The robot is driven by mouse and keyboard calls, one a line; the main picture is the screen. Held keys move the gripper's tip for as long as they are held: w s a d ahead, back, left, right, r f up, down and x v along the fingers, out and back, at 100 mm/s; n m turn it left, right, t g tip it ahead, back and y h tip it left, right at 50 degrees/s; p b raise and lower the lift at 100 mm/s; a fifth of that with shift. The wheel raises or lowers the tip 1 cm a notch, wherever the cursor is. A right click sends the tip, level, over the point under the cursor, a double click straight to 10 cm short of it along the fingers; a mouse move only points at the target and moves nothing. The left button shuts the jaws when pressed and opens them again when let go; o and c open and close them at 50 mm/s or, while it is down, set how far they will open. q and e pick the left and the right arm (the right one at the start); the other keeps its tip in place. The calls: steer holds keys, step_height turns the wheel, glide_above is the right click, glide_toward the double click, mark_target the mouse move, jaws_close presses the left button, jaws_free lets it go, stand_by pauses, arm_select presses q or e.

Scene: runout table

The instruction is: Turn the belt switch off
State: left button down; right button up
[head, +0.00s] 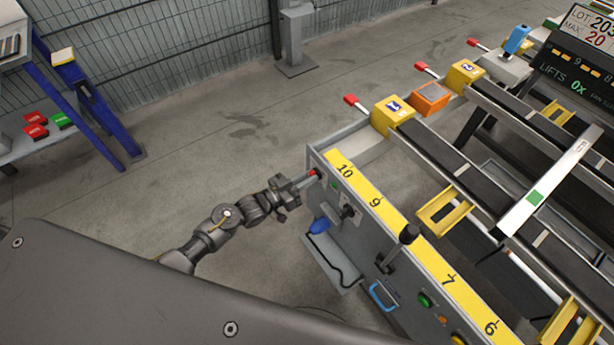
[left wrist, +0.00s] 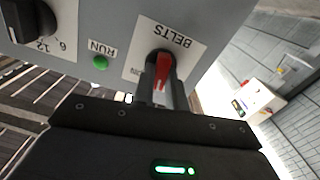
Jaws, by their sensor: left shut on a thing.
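The belt switch is a red lever (left wrist: 162,68) on a plate labelled BELTS, which appears upside down in the left wrist view. In the head view its red tip (head: 314,172) shows at the near left corner of the table's grey panel. My left gripper (head: 304,180) reaches it from the left and is shut on the lever; the dark fingers (left wrist: 161,90) hide part of it. A green RUN lamp (left wrist: 100,63) sits beside the plate. My right gripper is not in view.
A black knob (left wrist: 30,20) is beside the RUN lamp. The front panel carries a black-knobbed lever (head: 408,234), a blue handle (head: 382,296) and a green button (head: 424,300). A yellow numbered strip (head: 410,239) tops it.

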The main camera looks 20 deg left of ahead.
arm_select(q)
steer(key=shift+w+a+n+p, duration=0.1)
steer(key=shift+n+p, duration=0.95)
steer(key=shift+n, duration=2.45)
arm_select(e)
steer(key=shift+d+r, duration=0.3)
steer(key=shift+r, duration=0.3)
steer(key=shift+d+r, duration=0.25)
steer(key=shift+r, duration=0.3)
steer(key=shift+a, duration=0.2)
arm_select(q)
steer(key=c, duration=1.4)
jaws_free()
steer(key=shift+c, duration=0.2)
steer(key=shift+f, duration=0.1)
steer(key=v, duration=1.1)
steer(key=shift+b, duration=0.45)
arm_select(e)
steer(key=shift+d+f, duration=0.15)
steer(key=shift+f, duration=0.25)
